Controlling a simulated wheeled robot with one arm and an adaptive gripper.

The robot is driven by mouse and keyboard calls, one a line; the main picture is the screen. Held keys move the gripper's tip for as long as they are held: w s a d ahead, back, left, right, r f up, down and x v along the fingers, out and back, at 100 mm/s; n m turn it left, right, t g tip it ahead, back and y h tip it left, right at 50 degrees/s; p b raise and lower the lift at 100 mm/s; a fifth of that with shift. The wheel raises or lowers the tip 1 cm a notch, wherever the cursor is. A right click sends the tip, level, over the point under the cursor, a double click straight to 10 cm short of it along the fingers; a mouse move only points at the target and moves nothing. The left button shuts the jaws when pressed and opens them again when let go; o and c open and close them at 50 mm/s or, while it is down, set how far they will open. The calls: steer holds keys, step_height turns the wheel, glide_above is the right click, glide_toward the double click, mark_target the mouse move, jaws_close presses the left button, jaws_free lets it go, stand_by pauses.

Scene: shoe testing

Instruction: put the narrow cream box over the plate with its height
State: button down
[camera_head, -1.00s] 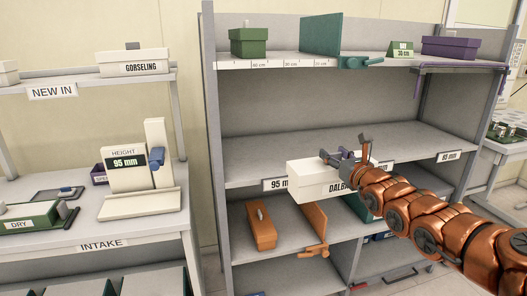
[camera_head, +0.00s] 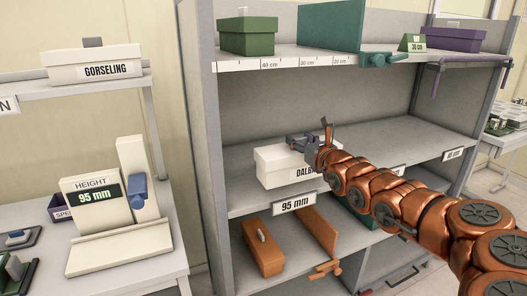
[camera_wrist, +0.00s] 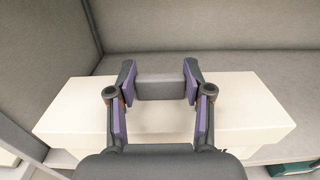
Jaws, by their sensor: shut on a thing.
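The narrow cream box (camera_head: 283,168), its label beginning "DALB", is above the middle shelf, behind the plate reading 95 mm (camera_head: 294,203) on the shelf's front edge. My gripper (camera_head: 304,144) is shut on the grey handle on the box's lid. In the wrist view, my gripper (camera_wrist: 160,84) has its fingers on both sides of the handle (camera_wrist: 168,88), and the cream box (camera_wrist: 70,112) lies level below. I cannot tell whether the box touches the shelf. The height gauge (camera_head: 96,195) at left also reads 95 mm and is empty.
Another plate (camera_head: 453,154) is at the shelf's right; a further one is mostly hidden by my arm. The shelf's left upright (camera_head: 200,150) stands close to the box. An orange box (camera_head: 263,252) and orange divider (camera_head: 318,228) are below. The shelf behind is clear.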

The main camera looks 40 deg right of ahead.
steer(key=shift+w+a+f+b, duration=0.15)
steer(key=shift+w+b, duration=0.15)
steer(key=shift+w, duration=0.5)
steer(key=w+f+p, duration=0.1)
steer(key=w+f, duration=0.1)
steer(key=w, duration=0.4)
steer(key=w+f+p, duration=0.1)
steer(key=w+f, duration=0.1)
steer(key=w, duration=0.5)
steer(key=shift+f, duration=0.3)
steer(key=shift+w+f, duration=0.1)
steer(key=shift+f, duration=0.1)
steer(key=shift+c, duration=2.3)
jaws_free()
